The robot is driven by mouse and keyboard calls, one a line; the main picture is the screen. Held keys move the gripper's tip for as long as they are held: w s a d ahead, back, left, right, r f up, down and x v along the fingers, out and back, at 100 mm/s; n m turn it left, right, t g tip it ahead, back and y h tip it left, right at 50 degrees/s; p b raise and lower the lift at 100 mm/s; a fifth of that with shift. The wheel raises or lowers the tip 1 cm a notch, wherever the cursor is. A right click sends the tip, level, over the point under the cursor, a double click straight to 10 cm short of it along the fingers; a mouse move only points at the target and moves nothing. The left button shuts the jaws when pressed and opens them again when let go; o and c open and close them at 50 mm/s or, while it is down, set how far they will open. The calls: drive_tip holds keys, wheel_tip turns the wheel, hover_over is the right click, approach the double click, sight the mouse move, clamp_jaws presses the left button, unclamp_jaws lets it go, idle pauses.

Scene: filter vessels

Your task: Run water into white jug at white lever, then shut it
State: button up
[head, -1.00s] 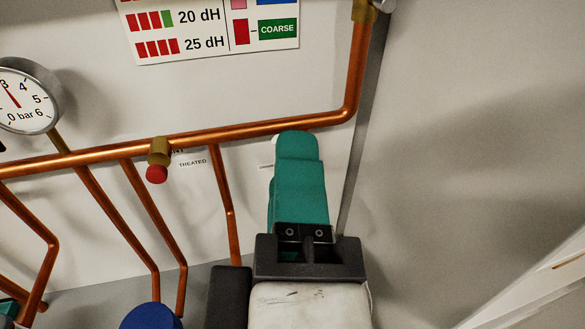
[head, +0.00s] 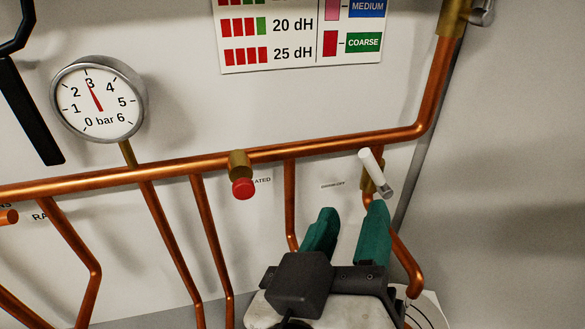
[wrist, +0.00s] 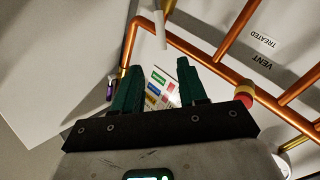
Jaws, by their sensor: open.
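The white lever (head: 371,172) sits on a brass valve (head: 367,186) under the copper pipe, slanting down to the right. A curved copper spout (head: 408,270) runs down from this valve. My gripper (head: 352,212) is open and empty, its green fingers just below the lever and apart from it. In the wrist view the lever (wrist: 160,32) hangs beyond the gap between the fingertips (wrist: 158,68). A round white thing (head: 436,308) shows below the spout, mostly hidden by my gripper; I cannot tell whether it is the white jug.
A brass valve with a red knob (head: 243,188) hangs left of the lever. Copper pipes (head: 150,170) run along the wall and down it. A pressure gauge (head: 98,100) and a chart (head: 300,40) are above. Right of the lever is bare wall (head: 510,150).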

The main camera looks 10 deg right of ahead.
sight(368, 166)
drive_tip(key=shift+m, duration=0.5)
drive_tip(key=p+x, duration=0.1)
drive_tip(key=x, duration=0.4)
drive_tip(key=p+x, duration=0.1)
drive_tip(key=x, duration=0.4)
drive_tip(key=shift+w+d+f, duration=0.1)
drive_tip(key=shift+w+f, duration=0.1)
drive_tip(key=shift+w, duration=0.05)
clamp_jaws()
